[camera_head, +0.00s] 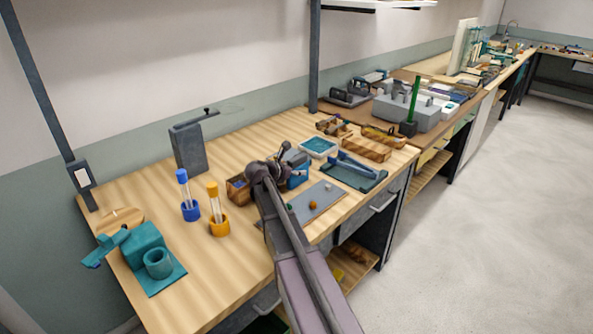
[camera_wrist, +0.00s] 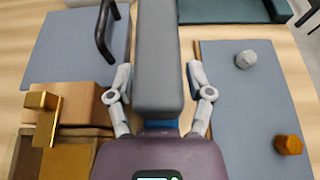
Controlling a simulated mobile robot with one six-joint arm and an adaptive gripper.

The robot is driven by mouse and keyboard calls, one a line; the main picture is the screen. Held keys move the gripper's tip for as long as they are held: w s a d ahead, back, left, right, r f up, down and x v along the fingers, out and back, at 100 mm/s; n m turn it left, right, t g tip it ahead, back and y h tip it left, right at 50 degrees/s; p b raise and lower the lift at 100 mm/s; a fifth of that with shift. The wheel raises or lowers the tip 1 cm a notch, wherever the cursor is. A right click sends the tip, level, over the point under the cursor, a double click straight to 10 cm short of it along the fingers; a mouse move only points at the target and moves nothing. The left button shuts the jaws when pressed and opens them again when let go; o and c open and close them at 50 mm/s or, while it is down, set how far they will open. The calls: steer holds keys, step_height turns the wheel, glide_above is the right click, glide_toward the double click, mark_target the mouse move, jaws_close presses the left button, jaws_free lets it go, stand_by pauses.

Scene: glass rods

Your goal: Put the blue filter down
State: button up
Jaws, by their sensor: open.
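My gripper (camera_wrist: 160,103) is open, its two pale fingers standing apart on either side of a long grey block. In the head view my gripper (camera_head: 262,172) is over the middle of the near bench, between a wooden box and a grey mat. A small blue patch (camera_wrist: 160,125) shows under the near end of the grey block (camera_wrist: 160,60). A blue block (camera_head: 299,179) shows just right of my gripper in the head view. I cannot tell which of these is the blue filter; my gripper and arm hide part of that area.
The grey mat (camera_wrist: 245,120) carries a grey knob (camera_wrist: 245,59) and an orange piece (camera_wrist: 289,145). The wooden box (camera_head: 238,190) is left of my gripper. Blue-capped (camera_head: 187,195) and orange-capped (camera_head: 216,210) tubes stand farther left. Bare bench lies in front of them.

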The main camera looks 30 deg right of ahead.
steer(key=p+v, duration=0.2)
steer(key=v, duration=0.4)
steer(key=shift+r, duration=0.2)
steer(key=shift+s+a+r+p, duration=0.15)
steer(key=shift+s+a+p, duration=0.15)
steer(key=shift+a, duration=0.3)
steer(key=shift+r, duration=0.1)
